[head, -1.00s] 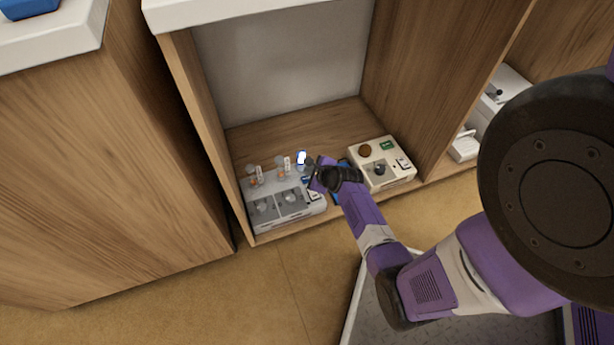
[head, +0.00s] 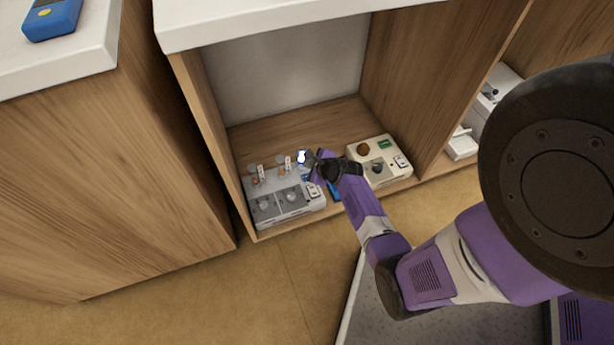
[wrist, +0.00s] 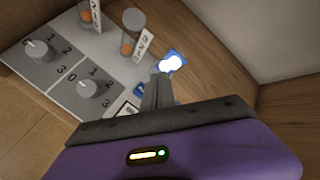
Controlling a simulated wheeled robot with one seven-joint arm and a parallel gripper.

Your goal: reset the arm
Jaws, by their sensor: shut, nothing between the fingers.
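My arm reaches from the right into the open wooden compartment in the head view. My gripper (head: 312,160) is at its end, over the floor of the compartment, between two control boxes. In the wrist view my gripper (wrist: 157,90) shows its fingers together with nothing between them. The fingertips are close to a small blue piece with a bright white light (wrist: 172,62); I cannot tell whether they touch. A grey panel box with two knobs (head: 283,197) is left of the gripper, and its dials and numbers show in the wrist view (wrist: 62,68).
A cream box (head: 380,160) with a brown button and a dark knob stands right of the gripper. The compartment's left wall (head: 200,120) and right wall (head: 430,90) are close by. A blue device (head: 52,18) lies on the left white top. Open floor (head: 230,290) lies in front.

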